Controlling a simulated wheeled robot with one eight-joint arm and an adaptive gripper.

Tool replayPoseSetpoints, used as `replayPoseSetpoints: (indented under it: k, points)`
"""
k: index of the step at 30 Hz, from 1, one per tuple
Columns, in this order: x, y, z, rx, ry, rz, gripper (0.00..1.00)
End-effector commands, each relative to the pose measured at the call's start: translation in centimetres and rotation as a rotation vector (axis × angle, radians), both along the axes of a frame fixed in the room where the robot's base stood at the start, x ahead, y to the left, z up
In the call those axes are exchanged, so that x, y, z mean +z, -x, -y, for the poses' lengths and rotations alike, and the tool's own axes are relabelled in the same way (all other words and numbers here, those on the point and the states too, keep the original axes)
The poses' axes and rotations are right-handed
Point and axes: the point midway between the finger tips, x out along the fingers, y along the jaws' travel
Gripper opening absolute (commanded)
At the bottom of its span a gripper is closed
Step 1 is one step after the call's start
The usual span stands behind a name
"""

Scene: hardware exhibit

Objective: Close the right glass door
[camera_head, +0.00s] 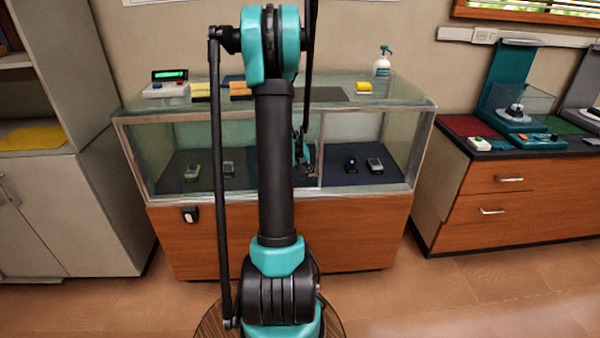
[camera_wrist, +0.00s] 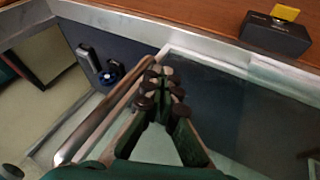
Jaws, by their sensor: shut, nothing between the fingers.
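The glass display case (camera_head: 165,207) stands ahead, with a wood lower front. Its right front part (camera_head: 352,135) looks uncovered, with items visible inside. A pale upright edge (camera_head: 322,150) stands near the middle, right of my arm. In the wrist view a glass pane (camera_wrist: 225,100) with a pale metal frame lies right of my gripper. A shiny metal upright (camera_wrist: 100,115) runs just left of the fingers. My gripper (camera_wrist: 165,82) is shut and empty beside this upright; contact is unclear. In the head view my gripper (camera_head: 303,150) is partly hidden by my arm.
Small devices (camera_head: 374,165) lie inside the case. A spray bottle (camera_head: 382,62) stands on top. A drawer cabinet (camera_head: 490,195) is at right, a grey cabinet (camera_head: 70,215) at left.

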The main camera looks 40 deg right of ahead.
Motion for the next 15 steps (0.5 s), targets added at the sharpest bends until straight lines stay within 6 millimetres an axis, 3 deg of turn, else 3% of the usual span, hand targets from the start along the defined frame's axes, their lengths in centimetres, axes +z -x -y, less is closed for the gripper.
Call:
replayPoseSetpoints:
  k: [15]
  points:
    - [0.0,9.9,15.7,-0.01,0.0,0.0,0.0]
